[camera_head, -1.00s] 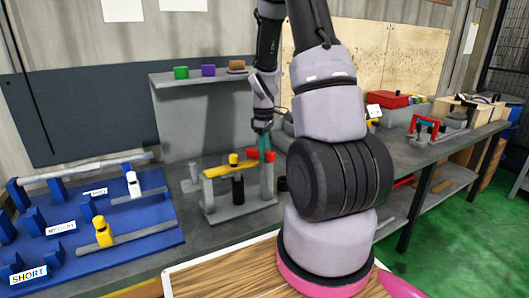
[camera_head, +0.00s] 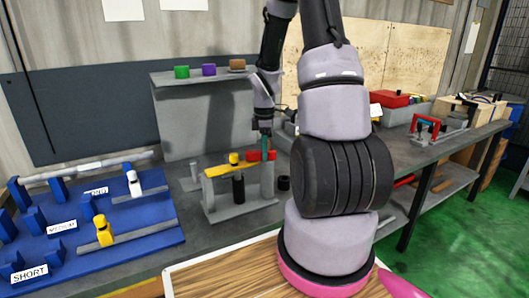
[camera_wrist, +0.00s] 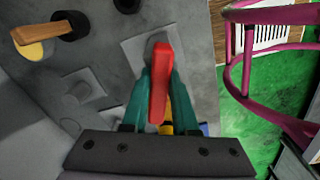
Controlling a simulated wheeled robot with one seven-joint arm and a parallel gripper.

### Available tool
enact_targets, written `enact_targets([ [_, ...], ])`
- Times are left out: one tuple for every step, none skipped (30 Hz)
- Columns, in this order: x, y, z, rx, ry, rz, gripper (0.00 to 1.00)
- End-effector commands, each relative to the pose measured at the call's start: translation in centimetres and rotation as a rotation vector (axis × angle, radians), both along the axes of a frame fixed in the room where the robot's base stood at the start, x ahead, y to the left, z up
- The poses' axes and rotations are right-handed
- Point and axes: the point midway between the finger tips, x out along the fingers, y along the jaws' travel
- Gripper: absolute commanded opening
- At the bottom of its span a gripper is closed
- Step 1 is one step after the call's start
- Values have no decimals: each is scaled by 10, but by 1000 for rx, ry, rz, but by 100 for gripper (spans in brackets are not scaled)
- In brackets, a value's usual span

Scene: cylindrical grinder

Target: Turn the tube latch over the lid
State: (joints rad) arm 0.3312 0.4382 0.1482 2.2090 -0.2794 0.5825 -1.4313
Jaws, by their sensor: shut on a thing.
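A red latch (camera_head: 254,156) sits at the top of the right post of a grey stand (camera_head: 240,207). A yellow bar with a yellow knob (camera_head: 229,165), apparently the lid, spans the stand with a black cylinder below it. The latch lies close to the bar's right end; whether it overlaps the bar is unclear. My gripper (camera_head: 265,154) points down, with teal fingers shut on the latch. In the wrist view, the red latch (camera_wrist: 160,80) shows between the fingertips (camera_wrist: 160,75); a little yellow shows below it.
A blue rack (camera_head: 150,225) with yellow and white clamps lies left. A shelf (camera_head: 205,76) with green, purple and brown pieces stands behind the stand. A black round part (camera_head: 283,183) is close right of it. Bare bench lies between rack and stand.

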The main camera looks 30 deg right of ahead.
Motion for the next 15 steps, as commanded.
enact_targets([
  [2,0,1,-1,-5,2,0],
  [2,0,1,-1,-5,2,0],
  [2,0,1,-1,-5,2,0],
  [2,0,1,-1,-5,2,0],
  [2,0,1,-1,-5,2,0],
  [2,0,1,-1,-5,1,0],
  [2,0,1,-1,-5,1,0],
  [2,0,1,-1,-5,1,0],
  [2,0,1,-1,-5,1,0],
  [2,-1,1,-1,-5,1,39],
  [2,0,1,-1,-5,1,50],
  [2,0,1,-1,-4,0,57],
  [1,0,1,-1,-4,0,57],
  [1,0,1,-1,-4,0,57],
  [1,0,1,-1,-3,0,57],
])
